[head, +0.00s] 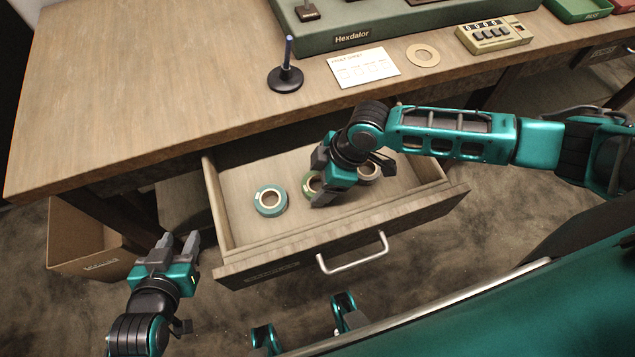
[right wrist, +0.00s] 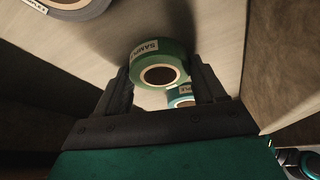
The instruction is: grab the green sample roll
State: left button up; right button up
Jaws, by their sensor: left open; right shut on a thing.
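The green sample roll (head: 309,183) is inside the open drawer, partly covered by my right gripper (head: 323,188) in the head view. In the right wrist view the green roll (right wrist: 160,74) sits between the two fingers of my right gripper (right wrist: 162,88), with a pale "SAMPLE" label on its side. The right gripper is shut on it. I cannot tell whether the roll still touches the drawer floor. My left gripper (head: 180,242) is open and empty, left of the drawer front.
The drawer (head: 340,238) also holds a teal roll (head: 270,201) at the left and a grey-brown roll (head: 369,171) at the right. Drawer walls surround the right gripper. A cardboard box (head: 90,240) stands below left. On the table are a dark spindle (head: 286,77) and a card (head: 363,67).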

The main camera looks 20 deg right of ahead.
jog(key=c, duration=0.5)
jog(key=shift+o, duration=0.2)
